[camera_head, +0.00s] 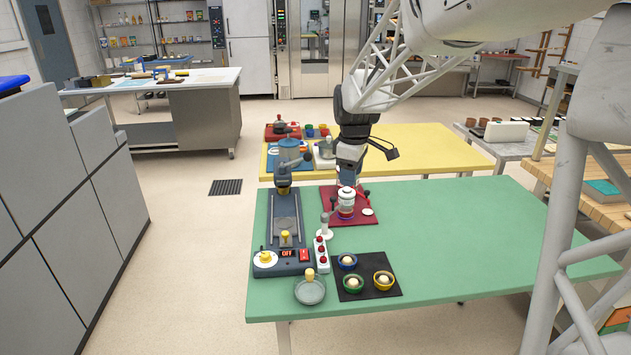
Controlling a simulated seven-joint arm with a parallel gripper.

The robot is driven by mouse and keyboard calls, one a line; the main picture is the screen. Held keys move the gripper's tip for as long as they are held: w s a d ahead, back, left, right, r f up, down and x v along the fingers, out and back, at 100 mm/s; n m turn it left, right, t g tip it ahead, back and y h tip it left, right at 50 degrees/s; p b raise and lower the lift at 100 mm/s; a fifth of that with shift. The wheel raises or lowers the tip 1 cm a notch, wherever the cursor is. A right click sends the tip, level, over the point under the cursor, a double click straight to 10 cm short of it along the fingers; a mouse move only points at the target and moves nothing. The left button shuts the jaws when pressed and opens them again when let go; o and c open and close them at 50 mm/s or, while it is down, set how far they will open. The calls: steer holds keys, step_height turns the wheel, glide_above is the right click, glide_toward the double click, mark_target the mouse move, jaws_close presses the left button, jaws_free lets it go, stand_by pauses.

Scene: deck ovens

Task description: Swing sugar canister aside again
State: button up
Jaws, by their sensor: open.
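A small white canister with a red band (346,203), which looks like the sugar canister, is over a red mat (333,214) on the green table. A white post with a short arm (325,222) stands just left of it and seems to reach to it; the joint is too small to make out. My gripper (349,182) is open and points down right above the canister, at its top. I cannot tell whether the fingers touch it, and the arm hides part of the area behind.
The green table's right side (480,230) is clear.

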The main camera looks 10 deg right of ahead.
mark_target(333, 198)
steer(key=w+f+n, duration=0.2)
steer(key=w+f, duration=0.1)
steer(key=w, duration=0.3)
steer(key=w+f+n, duration=0.2)
steer(key=w+f, duration=0.2)
steer(key=w, duration=0.2)
steer(key=w+a+f+n, duration=0.1)
steer(key=w+f+n, duration=0.1)
steer(key=w, duration=0.4)
steer(key=shift+f+g, duration=0.4)
steer(key=shift+f, duration=0.4)
steer(key=shift+f, duration=3.9)
steer(key=shift+c, duration=0.3)
jaws_close()
